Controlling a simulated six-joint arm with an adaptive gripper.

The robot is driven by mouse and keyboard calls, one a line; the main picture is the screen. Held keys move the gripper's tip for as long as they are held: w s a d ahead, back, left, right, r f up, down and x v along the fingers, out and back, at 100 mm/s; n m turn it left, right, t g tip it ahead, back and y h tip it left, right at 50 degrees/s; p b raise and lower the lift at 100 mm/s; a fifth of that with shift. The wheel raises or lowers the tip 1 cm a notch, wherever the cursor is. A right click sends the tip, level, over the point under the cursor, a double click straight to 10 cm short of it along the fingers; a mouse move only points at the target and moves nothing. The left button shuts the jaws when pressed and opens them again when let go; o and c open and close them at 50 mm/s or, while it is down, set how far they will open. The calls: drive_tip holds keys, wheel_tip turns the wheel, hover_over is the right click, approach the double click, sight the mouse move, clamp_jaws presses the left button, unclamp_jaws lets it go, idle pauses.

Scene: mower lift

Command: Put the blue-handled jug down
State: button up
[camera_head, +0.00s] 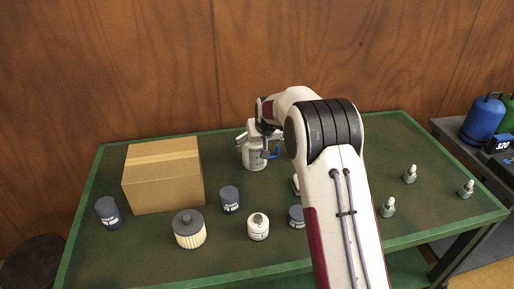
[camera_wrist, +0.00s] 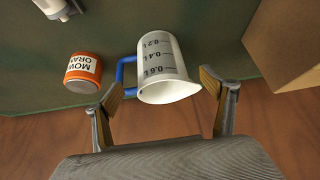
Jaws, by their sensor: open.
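The white measuring jug (camera_wrist: 168,68) with its blue handle (camera_wrist: 122,72) stands on the green table (camera_wrist: 40,80) in the wrist view, its open rim towards the camera. In the head view the jug (camera_head: 254,160) is near the back edge of the table, and its handle shows on the right. My gripper (camera_wrist: 162,84) is open, with one finger on each side of the jug. The left finger is close to the handle; I cannot tell whether it touches. In the head view my gripper (camera_head: 259,140) partly covers the jug's top.
An orange tin (camera_wrist: 82,72) stands beside the handle. A cardboard box (camera_head: 163,175) is left of the jug. A filter (camera_head: 189,229), dark jars (camera_head: 229,199), a white canister (camera_head: 258,227) and small bottles (camera_head: 388,207) stand about. The wooden wall (camera_head: 150,70) is behind.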

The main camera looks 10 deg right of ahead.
drive_tip(key=shift+v, duration=1.9)
drive_tip(key=s+r, duration=0.9)
drive_tip(key=s, duration=0.3)
drive_tip(key=s+r, duration=0.8)
drive_tip(key=s, duration=0.4)
drive_tip(key=s+f+g, duration=0.1)
drive_tip(key=s+f, duration=0.1)
drive_tip(key=s, duration=2.5)
drive_tip(key=shift+s+a+f, duration=0.2)
drive_tip(key=shift+s+a, duration=0.05)
drive_tip(key=shift+s, duration=0.1)
